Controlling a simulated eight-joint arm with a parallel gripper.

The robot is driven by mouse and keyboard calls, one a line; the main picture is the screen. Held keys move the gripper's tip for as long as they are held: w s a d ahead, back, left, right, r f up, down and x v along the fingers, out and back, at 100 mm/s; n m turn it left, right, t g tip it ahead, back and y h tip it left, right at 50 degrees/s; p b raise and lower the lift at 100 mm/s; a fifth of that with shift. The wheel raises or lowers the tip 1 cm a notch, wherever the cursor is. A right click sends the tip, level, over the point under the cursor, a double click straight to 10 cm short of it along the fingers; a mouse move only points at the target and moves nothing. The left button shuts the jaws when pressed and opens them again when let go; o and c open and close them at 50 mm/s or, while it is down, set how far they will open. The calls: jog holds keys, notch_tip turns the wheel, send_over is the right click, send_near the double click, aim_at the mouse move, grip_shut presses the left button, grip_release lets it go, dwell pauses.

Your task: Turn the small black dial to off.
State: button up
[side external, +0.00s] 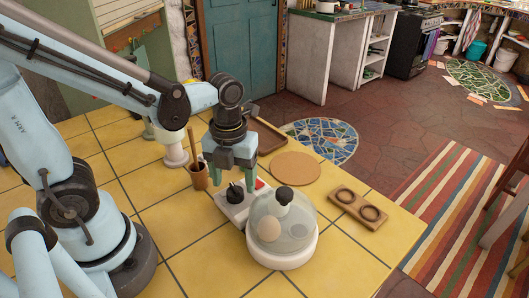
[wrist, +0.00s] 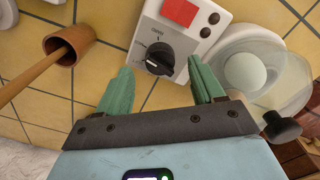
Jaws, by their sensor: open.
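The small black dial (wrist: 158,59) sits on a white control panel (wrist: 176,32) with small markings around it. A pale line shows on its ridge; I cannot read which mark it points at. In the side view the dial (side external: 235,193) is just below my gripper (side external: 228,181). My gripper points down with its two green fingers apart, and nothing is held. In the wrist view the fingertips of my gripper (wrist: 160,71) lie on either side of the dial. I cannot tell whether either finger touches it.
A clear dome (side external: 284,218) with an egg and black knob stands beside the panel. A red square (wrist: 180,12) and two dark buttons are on the panel. A brown cup (side external: 197,175) with a wooden stick stands left. A cork mat (side external: 295,168) and wooden holder (side external: 358,207) lie right.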

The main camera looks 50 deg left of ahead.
jog(key=shift+f, duration=1.4)
jog(key=c, duration=1.1)
